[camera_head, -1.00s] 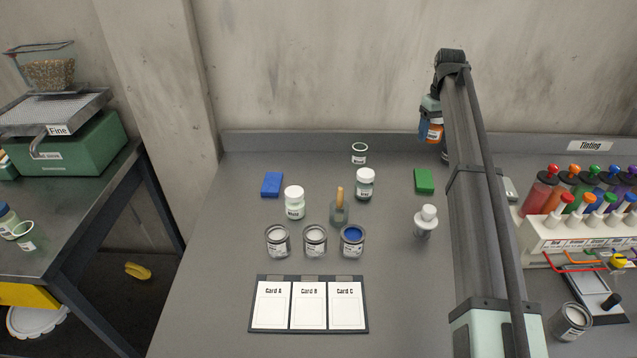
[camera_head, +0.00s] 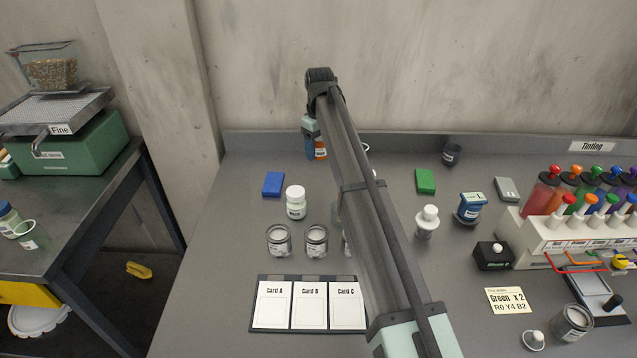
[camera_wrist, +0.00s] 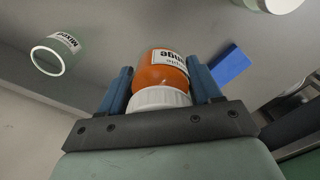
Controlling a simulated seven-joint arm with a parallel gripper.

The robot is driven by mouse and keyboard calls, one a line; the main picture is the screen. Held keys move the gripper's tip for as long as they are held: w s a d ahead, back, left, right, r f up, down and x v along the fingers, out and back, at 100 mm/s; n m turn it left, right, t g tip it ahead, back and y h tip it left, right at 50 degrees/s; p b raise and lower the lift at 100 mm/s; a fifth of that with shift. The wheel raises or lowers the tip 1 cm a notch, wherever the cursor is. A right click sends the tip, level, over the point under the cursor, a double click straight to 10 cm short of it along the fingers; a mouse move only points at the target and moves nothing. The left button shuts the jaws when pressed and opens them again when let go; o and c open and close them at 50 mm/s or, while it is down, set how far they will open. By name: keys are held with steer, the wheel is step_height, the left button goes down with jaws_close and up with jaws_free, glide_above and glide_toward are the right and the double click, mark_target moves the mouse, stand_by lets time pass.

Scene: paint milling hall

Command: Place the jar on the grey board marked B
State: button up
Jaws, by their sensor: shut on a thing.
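My gripper (camera_head: 312,140) is shut on an orange jar (camera_head: 320,150) with a white lid and holds it above the back of the bench. The wrist view shows the orange jar (camera_wrist: 164,73) between the two blue fingers of my gripper (camera_wrist: 160,88), its lid towards the palm. A small grey board (camera_head: 507,189) lies at the back right, left of the tinting rack. I cannot make out a letter B on it. A dark holder with white cards, one reading Card B (camera_head: 309,304), lies at the front.
A blue board (camera_head: 273,184) and a green board (camera_head: 425,181) lie on the bench. A white-lidded jar (camera_head: 296,203), open tins (camera_head: 279,240), a white bottle (camera_head: 427,222) and a blue-labelled container (camera_head: 470,207) stand about. The wrist view shows a mixing cup (camera_wrist: 55,55). My arm hides the middle.

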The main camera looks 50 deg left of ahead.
mark_target(320, 138)
steer(key=shift+s+f, duration=0.1)
steer(key=shift+s, duration=0.05)
steer(key=shift+f, duration=4.7)
steer(key=shift+f, duration=0.15)
steer(key=o, duration=1.2)
steer(key=shift+c, duration=0.2)
steer(key=r, duration=1.3)
steer(key=shift+w, duration=0.2)
steer(key=shift+d+r, duration=0.1)
steer(key=shift+r, duration=0.25)
steer(key=shift+c, duration=0.7)
